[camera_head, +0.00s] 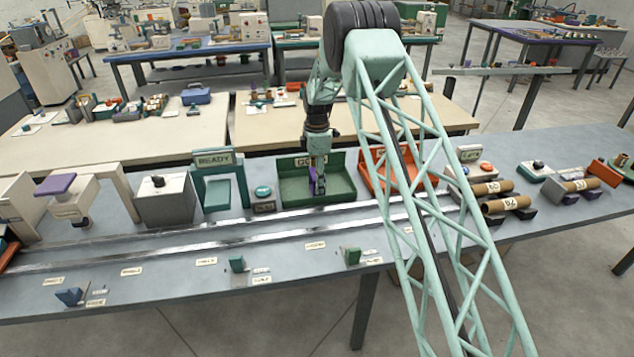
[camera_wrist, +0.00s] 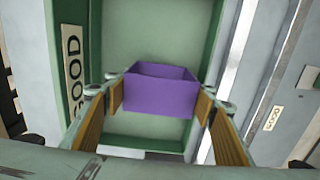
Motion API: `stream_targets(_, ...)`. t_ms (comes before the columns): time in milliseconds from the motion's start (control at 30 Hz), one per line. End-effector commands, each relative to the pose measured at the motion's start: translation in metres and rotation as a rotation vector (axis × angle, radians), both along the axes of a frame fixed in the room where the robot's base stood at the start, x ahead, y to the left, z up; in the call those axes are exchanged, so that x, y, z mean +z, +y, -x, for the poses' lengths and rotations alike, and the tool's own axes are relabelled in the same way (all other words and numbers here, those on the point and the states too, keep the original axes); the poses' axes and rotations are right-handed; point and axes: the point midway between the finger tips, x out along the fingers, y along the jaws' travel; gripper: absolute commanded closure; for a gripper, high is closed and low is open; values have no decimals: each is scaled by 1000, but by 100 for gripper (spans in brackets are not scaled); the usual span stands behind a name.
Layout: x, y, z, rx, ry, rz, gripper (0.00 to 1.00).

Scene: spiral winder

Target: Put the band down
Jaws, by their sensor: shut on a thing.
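The purple band (camera_wrist: 160,92) is a short, open, box-shaped loop. It sits between the fingers of my gripper (camera_wrist: 160,95) in the wrist view, and the jaws are shut on it. In the head view my gripper (camera_head: 317,178) points down into the green tray (camera_head: 343,185), with a bit of purple showing at its fingers. The tray's pale green floor (camera_wrist: 150,35) lies behind the band in the wrist view. A label reading GOOD (camera_wrist: 73,70) is on the tray. I cannot tell whether the band touches the tray floor.
An orange-red tray (camera_head: 375,180) stands to the right of the green tray. A green READY stand (camera_head: 213,160) and a small box with a blue button (camera_head: 263,193) stand to its left. Metal rails (camera_head: 200,237) run along the bench in front. Brown tubes (camera_head: 505,203) lie at the right.

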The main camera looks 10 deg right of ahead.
Motion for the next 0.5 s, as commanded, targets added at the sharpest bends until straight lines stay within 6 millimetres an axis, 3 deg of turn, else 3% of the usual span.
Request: stream_targets(500, -5, 0, 0, 0, 0, 0, 60)
